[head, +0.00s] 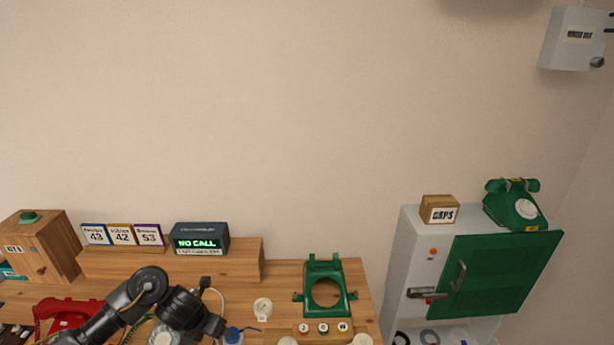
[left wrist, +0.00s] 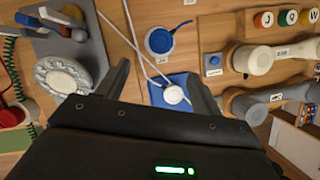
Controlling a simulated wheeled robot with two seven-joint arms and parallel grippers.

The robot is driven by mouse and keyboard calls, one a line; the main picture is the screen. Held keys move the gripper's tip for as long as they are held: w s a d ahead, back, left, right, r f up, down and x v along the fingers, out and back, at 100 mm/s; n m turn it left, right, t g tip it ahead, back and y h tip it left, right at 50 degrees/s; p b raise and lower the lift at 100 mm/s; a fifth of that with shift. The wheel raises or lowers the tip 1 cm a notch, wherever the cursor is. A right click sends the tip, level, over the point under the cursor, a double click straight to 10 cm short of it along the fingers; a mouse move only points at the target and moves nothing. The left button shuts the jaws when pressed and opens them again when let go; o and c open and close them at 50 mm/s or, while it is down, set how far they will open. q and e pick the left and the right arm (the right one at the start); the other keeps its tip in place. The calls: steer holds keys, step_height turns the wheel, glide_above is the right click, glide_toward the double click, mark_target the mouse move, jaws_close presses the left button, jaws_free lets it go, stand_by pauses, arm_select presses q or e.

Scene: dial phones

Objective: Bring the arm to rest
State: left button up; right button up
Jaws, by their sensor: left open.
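My left arm comes in from the lower left of the head view, with its dark gripper (head: 214,327) over the wooden desk. In the left wrist view the left gripper (left wrist: 158,82) is open, with its two dark fingers wide apart. Between and below the fingers a blue square piece (left wrist: 160,97) with a round white knob (left wrist: 174,95) and white cord shows. I cannot tell how far below the fingers it lies; nothing is clearly held. My right gripper is in neither view.
A grey phone with a pale dial (left wrist: 62,76) and handsets (left wrist: 282,54) lie around the gripper. A red phone (head: 66,314), a dark "NO CALL" display (head: 200,238) and a green phone shell (head: 326,290) stand on the desk. A green-doored cabinet (head: 500,275) stands right.

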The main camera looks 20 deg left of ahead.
arm_select(q)
steer(key=s+d+f+n+t, duration=0.1)
steer(key=s+d+n, duration=0.1)
steer(key=d+n, duration=0.4)
steer(key=s+d+f+n+t, duration=0.1)
steer(key=s+d+n, duration=0.2)
steer(key=d+n, duration=0.35)
steer(key=s+d+r+n+g, duration=0.1)
steer(key=s+n+g, duration=0.1)
steer(key=s+n, duration=0.75)
steer(key=s+d+r+n+g, duration=0.1)
steer(key=s+d+n, duration=0.1)
steer(key=s+n, duration=0.8)
step_height(320, 180, down, 32)
steer(key=w+n+g+b, duration=0.1)
steer(key=w+n+b, duration=0.1)
steer(key=b, duration=0.4)
steer(key=s+a+f+b, duration=0.1)
steer(key=s+f+b, duration=0.1)
steer(key=s+f, duration=0.6)
steer(key=s+a+f+g+b, duration=0.1)
steer(key=s+a+f+b, duration=0.1)
steer(key=s+f, duration=0.6)
step_height(320, 180, down, 4)
steer(key=shift+s+a+f, duration=0.2)
steer(key=shift+s+a, duration=0.1)
